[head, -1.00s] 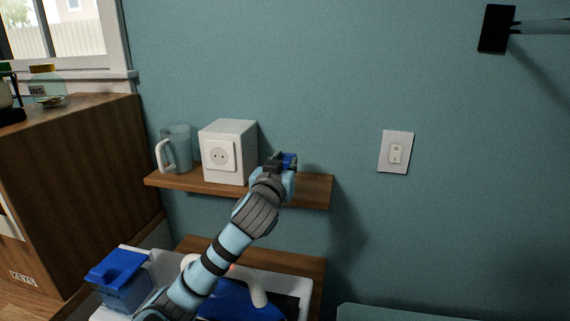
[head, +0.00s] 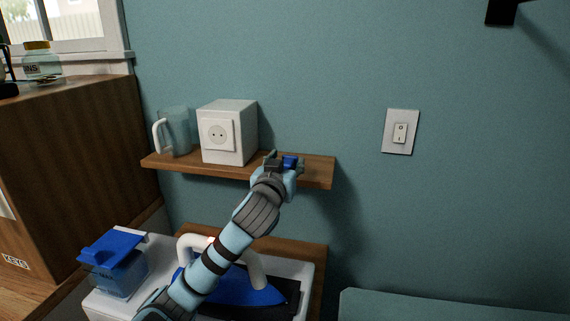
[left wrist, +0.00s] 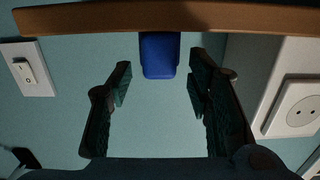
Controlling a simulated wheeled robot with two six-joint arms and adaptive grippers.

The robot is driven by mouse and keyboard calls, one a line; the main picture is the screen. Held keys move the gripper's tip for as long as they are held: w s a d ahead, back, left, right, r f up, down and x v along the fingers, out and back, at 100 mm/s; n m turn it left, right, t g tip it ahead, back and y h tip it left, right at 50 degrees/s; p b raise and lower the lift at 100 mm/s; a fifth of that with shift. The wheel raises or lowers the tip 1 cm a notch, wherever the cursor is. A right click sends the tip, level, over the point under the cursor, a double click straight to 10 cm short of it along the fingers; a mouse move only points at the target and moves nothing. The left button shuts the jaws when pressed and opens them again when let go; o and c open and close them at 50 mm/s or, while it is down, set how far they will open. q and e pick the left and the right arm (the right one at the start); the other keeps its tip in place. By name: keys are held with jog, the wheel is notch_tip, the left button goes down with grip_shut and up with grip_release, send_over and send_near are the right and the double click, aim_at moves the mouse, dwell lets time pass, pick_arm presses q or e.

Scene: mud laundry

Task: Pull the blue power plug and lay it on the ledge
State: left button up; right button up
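The blue power plug (head: 290,162) is at the right part of the wooden ledge (head: 318,170). In the left wrist view, which looks upside down, the plug (left wrist: 160,55) meets the ledge edge (left wrist: 90,18) and appears to rest on it. My left gripper (head: 283,163) is at the ledge. In the wrist view its fingers (left wrist: 160,62) are spread on both sides of the plug, with a gap on each side. The white socket box (head: 245,132) stands on the ledge, and its socket (head: 218,136) is empty. My right gripper is not seen.
A clear jug (head: 175,128) stands left of the box. Below are an iron (head: 255,290) and a blue-lidded container (head: 117,270). A light switch (head: 400,132) and a black fixture (head: 500,10) are on the wall. The ledge's right end is clear.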

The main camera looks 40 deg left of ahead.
pick_arm(q)
jog(key=v, duration=0.7)
jog(key=shift+s, duration=0.25)
jog(key=shift+d, duration=0.1)
